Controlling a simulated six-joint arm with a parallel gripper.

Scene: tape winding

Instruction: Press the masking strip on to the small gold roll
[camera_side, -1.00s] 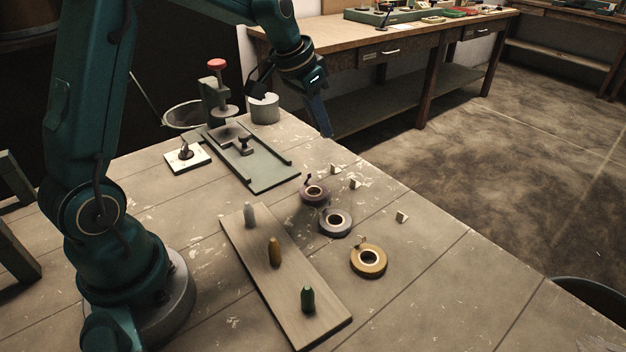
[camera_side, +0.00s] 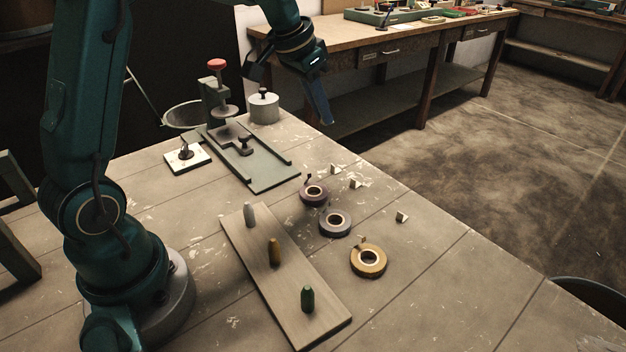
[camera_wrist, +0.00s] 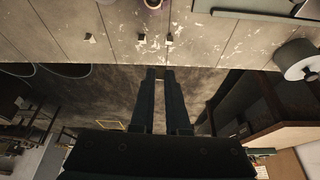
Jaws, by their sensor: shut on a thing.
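The gold roll (camera_side: 368,261) lies flat on the table in the side view, with a small tab at its back edge. Small pale pieces stand near the table's right edge, at the back (camera_side: 335,169), in the middle (camera_side: 355,183) and at the front (camera_side: 402,217); I cannot tell whether one is the masking strip. My gripper (camera_side: 328,122) is raised beyond the table's back right edge, well away from the gold roll. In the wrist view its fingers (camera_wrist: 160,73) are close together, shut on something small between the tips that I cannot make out.
A purple roll (camera_side: 313,193) and a grey roll (camera_side: 336,222) lie behind the gold one. A board (camera_side: 290,285) with grey, gold and green pegs stands to the left. A press fixture (camera_side: 262,172) and a grey drum (camera_side: 264,110) stand at the back.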

